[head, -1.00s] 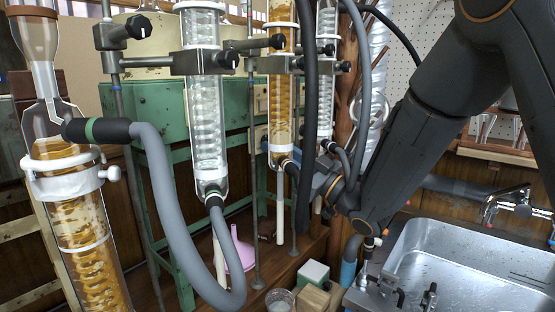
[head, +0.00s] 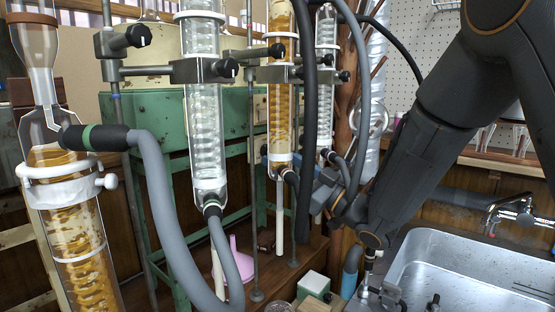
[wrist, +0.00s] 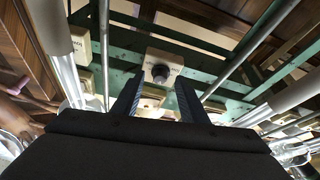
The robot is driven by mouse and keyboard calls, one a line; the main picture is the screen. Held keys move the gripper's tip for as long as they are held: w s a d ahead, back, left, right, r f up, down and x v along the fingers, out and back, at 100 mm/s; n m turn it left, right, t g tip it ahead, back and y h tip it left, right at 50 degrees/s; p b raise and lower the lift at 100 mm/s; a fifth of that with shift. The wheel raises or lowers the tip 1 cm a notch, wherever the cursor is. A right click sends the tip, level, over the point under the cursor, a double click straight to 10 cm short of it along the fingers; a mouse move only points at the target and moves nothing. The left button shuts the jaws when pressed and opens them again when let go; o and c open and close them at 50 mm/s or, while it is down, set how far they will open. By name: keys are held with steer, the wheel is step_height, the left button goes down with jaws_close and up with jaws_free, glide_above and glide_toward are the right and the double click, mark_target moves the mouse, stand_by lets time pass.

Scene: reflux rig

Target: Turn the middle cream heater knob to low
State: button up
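In the wrist view a cream heater box with a dark round knob (wrist: 160,73) faces me on a green frame. My gripper (wrist: 160,82) is open, its two dark blue fingers apart with the knob showing between and just beyond their tips. I cannot tell whether either finger touches it, or which setting it points to. Other cream boxes show at the left (wrist: 80,46) and lower down behind the fingers (wrist: 152,98). In the head view the gripper end is largely hidden behind hoses and the amber condenser.
Glass condensers (head: 206,130) and an amber one (head: 281,100) hang on clamps before the green frame (head: 160,120). Thick grey hoses (head: 170,215) loop close to my arm. A metal sink (head: 450,265) lies at the right. A pink funnel (head: 238,262) stands low behind the hoses.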

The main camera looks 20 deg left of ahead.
steer(key=v, duration=0.6)
steer(key=shift+d+b, duration=0.2)
steer(key=shift+b, duration=0.15)
steer(key=shift+f, duration=0.15)
